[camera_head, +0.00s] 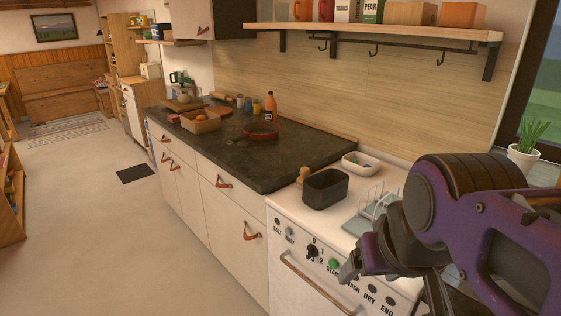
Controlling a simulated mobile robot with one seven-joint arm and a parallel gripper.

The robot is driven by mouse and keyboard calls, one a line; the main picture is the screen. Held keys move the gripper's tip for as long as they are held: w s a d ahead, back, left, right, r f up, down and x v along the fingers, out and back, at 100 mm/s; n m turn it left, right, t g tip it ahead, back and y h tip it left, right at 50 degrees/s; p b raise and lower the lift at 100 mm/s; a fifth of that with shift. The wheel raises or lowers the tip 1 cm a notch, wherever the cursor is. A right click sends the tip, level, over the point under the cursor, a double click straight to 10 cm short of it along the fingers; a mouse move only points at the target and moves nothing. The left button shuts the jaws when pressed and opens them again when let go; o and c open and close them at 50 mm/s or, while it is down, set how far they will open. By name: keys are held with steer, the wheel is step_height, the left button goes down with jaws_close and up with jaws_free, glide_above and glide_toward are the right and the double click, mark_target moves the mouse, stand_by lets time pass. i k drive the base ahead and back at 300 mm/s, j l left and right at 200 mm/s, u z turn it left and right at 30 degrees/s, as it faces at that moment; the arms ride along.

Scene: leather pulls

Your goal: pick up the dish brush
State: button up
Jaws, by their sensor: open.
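A small tan wooden object (303,176) stands at the back left of the white appliance top, just behind a black open bin (326,192). It may be the dish brush, but it is too small and too hidden by the bin to be sure. My gripper (380,262) is at the lower right, in front of the appliance's control panel and beside the dish rack. It is open, with nothing seen between its fingers. It is to the right of the tan object and nearer to me, well apart from it.
A wire dish rack (378,203) and a white tub (361,163) with small things stand on the white top (291,198). The dark counter (232,159) to the left holds a pan (261,131), a bottle (270,107) and a fruit box (201,121). A shelf (375,32) hangs above.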

mark_target(304, 172)
steer(key=k+l+z, duration=0.15)
steer(key=k+z, duration=0.25)
steer(key=k, duration=0.25)
steer(key=j+z, duration=0.1)
steer(key=z, duration=1.1)
steer(key=i+j, duration=0.1)
steer(key=j, duration=0.45)
steer(key=i+j, duration=0.1)
steer(key=j, duration=0.45)
steer(key=i+j, duration=0.1)
steer(key=j, duration=0.45)
steer(key=i+j, duration=0.1)
steer(key=j, duration=0.45)
steer(key=i+j, duration=0.1)
steer(key=j, duration=0.45)
steer(key=i+j, duration=0.1)
steer(key=j, duration=0.45)
steer(key=l+z, duration=0.05)
